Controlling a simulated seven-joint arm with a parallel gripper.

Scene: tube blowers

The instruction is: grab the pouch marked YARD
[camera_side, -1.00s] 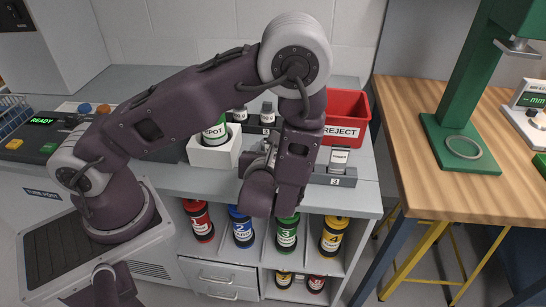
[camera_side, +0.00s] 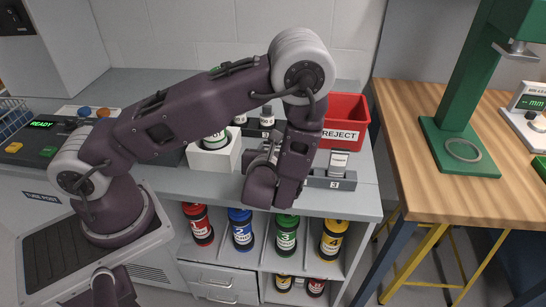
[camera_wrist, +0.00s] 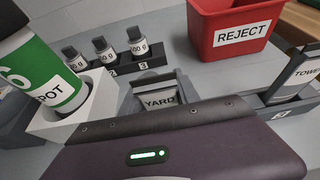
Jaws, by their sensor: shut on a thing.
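The grey pouch marked YARD (camera_wrist: 160,101) shows in the middle of the wrist view, just beyond the edge of my gripper's dark housing. My gripper (camera_side: 268,156) is shut on this pouch, above the front part of the counter in the side view. The fingertips are mostly hidden behind the housing there, and the pouch's lower part is hidden in the wrist view. Another pouch, with a label starting TOW (camera_wrist: 303,68), stands in a dark holder marked 3 at the right; it also shows in the side view (camera_side: 338,162).
A red REJECT bin (camera_side: 343,119) stands behind to the right. Several small weights (camera_wrist: 105,52) stand in a dark rack behind. The wooden bench (camera_side: 440,190) is further right.

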